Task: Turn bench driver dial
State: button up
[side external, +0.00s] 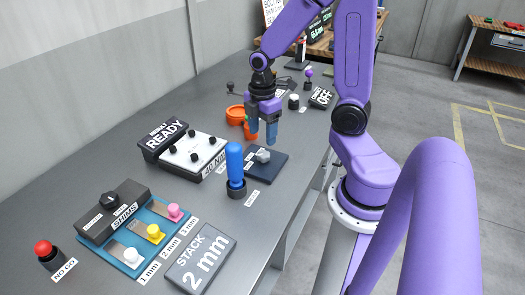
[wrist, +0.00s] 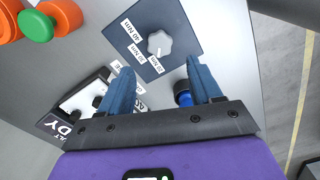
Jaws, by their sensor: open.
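The bench driver dial is a light grey lobed knob (side external: 262,155) on a dark blue square plate (side external: 278,167). In the wrist view the knob (wrist: 160,43) shows whole, with white Nm labels around it on the plate (wrist: 184,18). My gripper (side external: 262,138) has blue fingers, points down and is open above the knob. In the wrist view the knob lies ahead of and between the fingertips (wrist: 159,68), apart from both. A driver with a blue handle (side external: 235,162) stands upright in a dark holder beside the plate; it is partly hidden behind a finger in the wrist view.
A white panel with black knobs (side external: 194,155) and a READY sign (side external: 164,139) stand left of the dial. Orange parts (side external: 236,113) sit behind my gripper. The shims box (side external: 112,212), colored shim buttons and a red button (side external: 44,248) are at the front.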

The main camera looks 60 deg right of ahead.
aim_at(263, 154)
jog(key=shift+f, duration=3.6)
jog(key=c, duration=1)
